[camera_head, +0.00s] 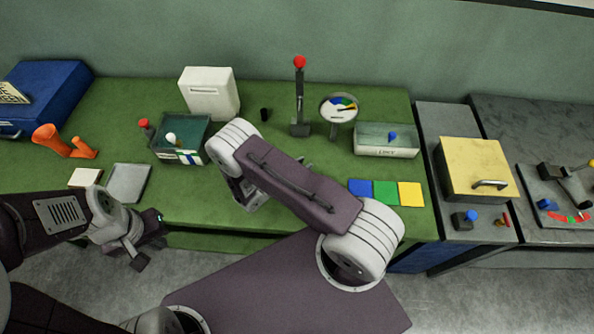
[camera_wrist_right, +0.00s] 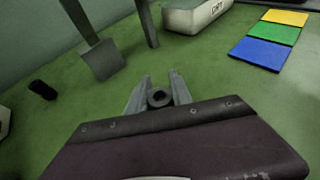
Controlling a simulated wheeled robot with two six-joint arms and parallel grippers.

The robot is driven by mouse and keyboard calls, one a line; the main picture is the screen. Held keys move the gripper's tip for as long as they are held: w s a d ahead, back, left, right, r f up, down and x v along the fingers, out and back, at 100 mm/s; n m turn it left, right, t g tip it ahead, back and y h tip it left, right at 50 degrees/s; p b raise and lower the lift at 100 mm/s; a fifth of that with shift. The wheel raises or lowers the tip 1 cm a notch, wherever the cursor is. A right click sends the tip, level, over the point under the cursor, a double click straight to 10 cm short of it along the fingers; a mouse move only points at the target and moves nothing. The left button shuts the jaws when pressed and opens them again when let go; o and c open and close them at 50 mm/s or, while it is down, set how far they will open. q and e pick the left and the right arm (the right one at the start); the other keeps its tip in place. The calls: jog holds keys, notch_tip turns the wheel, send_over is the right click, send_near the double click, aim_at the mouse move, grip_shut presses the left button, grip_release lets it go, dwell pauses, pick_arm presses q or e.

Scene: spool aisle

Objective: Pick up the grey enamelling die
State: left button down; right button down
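The grey enamelling die (camera_wrist_right: 159,98), a small dark grey cylinder with a round hole, shows in the right wrist view between the fingers of my right gripper (camera_wrist_right: 160,80). The fingers stand close on both its sides; I cannot tell whether they press on it or whether it is off the green bench. In the head view my right arm covers the die, and only a bit of the right gripper (camera_head: 306,163) shows past the arm. My left gripper (camera_head: 150,246) is open and empty in front of the bench's front edge at the left.
A red-knobbed lever (camera_head: 299,105), a gauge (camera_head: 339,108) and a light tray (camera_head: 372,150) stand behind the right gripper. Blue, green and yellow tiles (camera_head: 385,193) lie to its right. A black cylinder (camera_head: 264,115) and a dark green bin (camera_head: 196,130) are to the left.

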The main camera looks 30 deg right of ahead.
jog(key=shift+r, duration=0.55)
notch_tip(320, 180, up, 3)
jog(key=shift+w, duration=0.1)
jog(key=s+d+r, duration=0.2)
jog(key=s+r, duration=0.1)
jog(key=s, duration=0.2)
jog(key=s+d+r+b, duration=0.1)
jog(key=s+d+r, duration=0.1)
jog(key=s+r, duration=0.2)
jog(key=shift+s+d, duration=0.4)
jog(key=shift+s, duration=0.5)
